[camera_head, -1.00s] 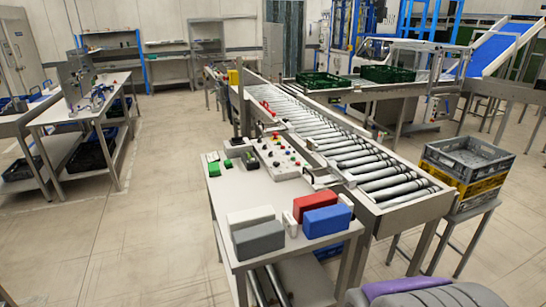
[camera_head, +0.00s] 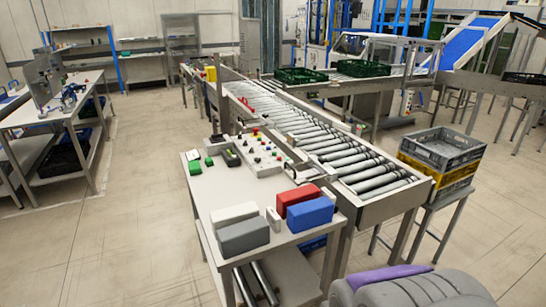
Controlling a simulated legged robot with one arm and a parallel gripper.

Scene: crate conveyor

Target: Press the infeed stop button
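A light control panel (camera_head: 264,154) with several small red, yellow, black and white buttons and knobs lies at the far end of a white table, beside the roller conveyor. Which of them is the infeed stop button cannot be told at this size. A red button or knob (camera_head: 255,130) shows at the panel's far edge. My gripper is not in view. A grey rounded part with a purple band at the bottom right appears to be mine, and it is well apart from the panel.
The white table (camera_head: 205,189) carries red (camera_head: 297,194), blue (camera_head: 310,213), grey (camera_head: 243,236) and white blocks near its front. The roller conveyor (camera_head: 345,158) runs behind. Stacked crates (camera_head: 440,148) stand right. Green crates (camera_head: 300,75) sit farther back. Floor at left is clear.

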